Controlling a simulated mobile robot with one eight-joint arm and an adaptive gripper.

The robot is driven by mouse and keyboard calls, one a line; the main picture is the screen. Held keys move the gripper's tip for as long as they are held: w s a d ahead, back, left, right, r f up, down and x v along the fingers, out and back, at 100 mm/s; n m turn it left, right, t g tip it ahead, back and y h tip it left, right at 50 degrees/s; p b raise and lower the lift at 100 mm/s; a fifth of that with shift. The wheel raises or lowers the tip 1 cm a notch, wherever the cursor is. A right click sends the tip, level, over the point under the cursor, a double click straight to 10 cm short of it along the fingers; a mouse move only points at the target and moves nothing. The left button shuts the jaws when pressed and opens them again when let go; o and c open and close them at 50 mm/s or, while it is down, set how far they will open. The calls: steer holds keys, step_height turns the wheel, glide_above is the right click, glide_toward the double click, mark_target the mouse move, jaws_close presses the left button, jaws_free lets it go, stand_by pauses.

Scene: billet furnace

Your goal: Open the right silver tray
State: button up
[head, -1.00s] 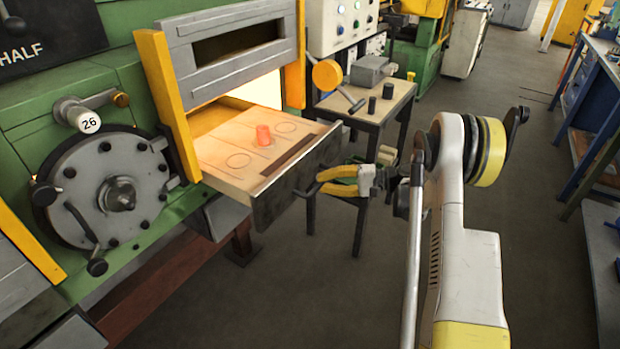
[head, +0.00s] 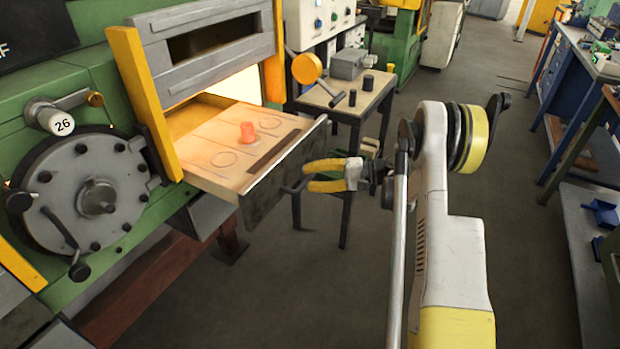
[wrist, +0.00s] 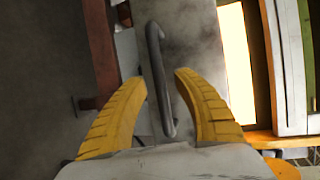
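The tray (head: 212,184) sticks out of the furnace opening, with a pale top and a dark grey metal front (head: 268,198). An orange-red glowing billet (head: 248,132) stands upright on it. In the wrist view, the tray's dark bar handle (wrist: 160,80) lies between the two yellow fingers of my gripper (wrist: 160,82). The fingers are apart, with a visible gap on each side of the handle. In the head view, my gripper (head: 318,175) is at the tray's front, to the right of the front face.
A small table (head: 370,98) with dark cylinders stands behind the tray. A round hatch (head: 98,198) with a lever is on the green furnace at left. Blue workbenches (head: 560,100) line the right side. The floor in front is clear.

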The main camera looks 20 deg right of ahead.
steer(key=v, duration=1.2)
steer(key=s+a+r+n+g+h, duration=0.1)
steer(key=s+a+r+g+h, duration=0.15)
steer(key=a+r, duration=0.5)
steer(key=s+a+r+g+h, duration=0.1)
steer(key=a+r+h, duration=0.3)
steer(key=a, duration=0.6)
steer(key=s+a+n+t+h, duration=0.1)
steer(key=s+a+n+h, duration=0.2)
steer(key=s, duration=0.7)
steer(key=s+a+n+t+h, duration=0.1)
steer(key=s+a+n+h, duration=0.2)
steer(key=s, duration=0.7)
steer(key=shift+s+h, duration=0.4)
steer(key=shift+h, duration=0.15)
